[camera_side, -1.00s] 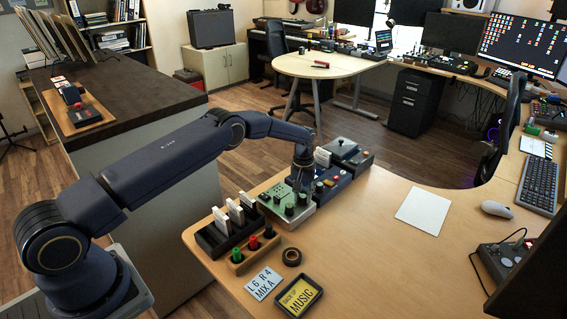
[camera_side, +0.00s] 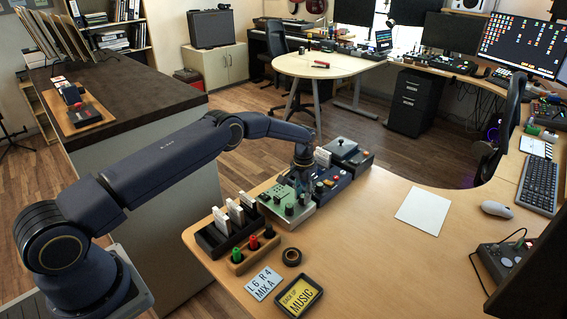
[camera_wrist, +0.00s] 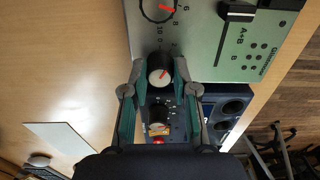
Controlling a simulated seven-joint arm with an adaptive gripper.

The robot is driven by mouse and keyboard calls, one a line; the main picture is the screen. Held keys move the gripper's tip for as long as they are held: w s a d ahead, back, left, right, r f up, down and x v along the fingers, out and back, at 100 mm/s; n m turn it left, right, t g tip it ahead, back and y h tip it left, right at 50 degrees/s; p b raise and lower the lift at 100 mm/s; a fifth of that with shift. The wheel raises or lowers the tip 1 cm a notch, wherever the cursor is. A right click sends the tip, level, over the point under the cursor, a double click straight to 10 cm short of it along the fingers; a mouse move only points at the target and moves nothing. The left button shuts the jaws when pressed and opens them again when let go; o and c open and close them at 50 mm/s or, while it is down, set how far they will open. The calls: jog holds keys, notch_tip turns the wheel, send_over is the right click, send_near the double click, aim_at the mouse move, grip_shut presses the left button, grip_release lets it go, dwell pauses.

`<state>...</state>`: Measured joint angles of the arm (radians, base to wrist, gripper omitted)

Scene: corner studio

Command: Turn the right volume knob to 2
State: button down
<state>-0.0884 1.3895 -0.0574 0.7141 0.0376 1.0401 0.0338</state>
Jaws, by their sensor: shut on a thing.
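The pale green mixer (camera_side: 299,217) stands on the desk in the side view and fills the upper part of the wrist view (camera_wrist: 205,45). My gripper (camera_wrist: 160,72) is shut on a dark, pale-topped knob (camera_wrist: 159,75) near the mixer's edge, one finger on each side. This knob's red pointer slants to the upper right in the wrist view. The scale around it is mostly hidden by the fingers. A second knob (camera_wrist: 157,9) with a red pointer sits above it, partly cut off. In the side view my gripper (camera_side: 301,186) is low over the mixer.
A blue device (camera_side: 333,187) with knobs and buttons adjoins the mixer. A dark slotted holder (camera_side: 212,244), a wooden tray (camera_side: 240,265) with coloured knobs, a tape roll (camera_side: 292,257) and signs lie nearby. The desk around the white sheet (camera_side: 423,215) is mostly clear.

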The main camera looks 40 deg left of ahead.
aim_at(302, 195)
dwell(0.5)
jog(key=c, duration=0.9)
grip_release()
jog(key=shift+r, duration=0.1)
notch_tip(302, 195, up, 12)
jog(key=shift+a, duration=0.15)
